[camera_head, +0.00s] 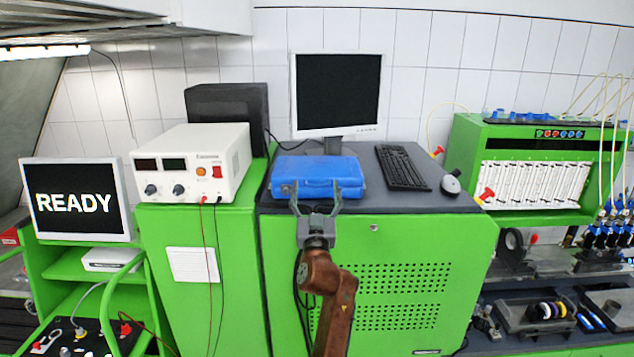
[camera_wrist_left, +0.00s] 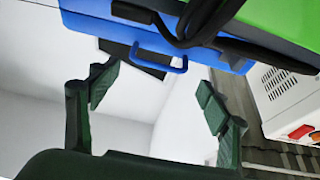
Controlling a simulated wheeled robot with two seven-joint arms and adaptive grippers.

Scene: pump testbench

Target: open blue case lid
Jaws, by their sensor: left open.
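The blue case (camera_head: 318,172) lies flat with its lid shut on the dark top of the green cabinet, in front of the monitor. My left gripper (camera_head: 316,197) is at the case's front edge, with its two fingers spread and pointing at the case. In the left wrist view the gripper (camera_wrist_left: 157,82) is open and empty. The case (camera_wrist_left: 105,22) shows there along the top, and its blue handle (camera_wrist_left: 160,60) is between the fingers' lines, apparently clear of them. Whether a fingertip touches the case cannot be told. My right gripper is not in view.
The monitor (camera_head: 338,92) stands behind the case. A white power supply (camera_head: 190,160) with hanging cables stands to the left. The dark cabinet top (camera_head: 375,202) is bare between case and keyboard.

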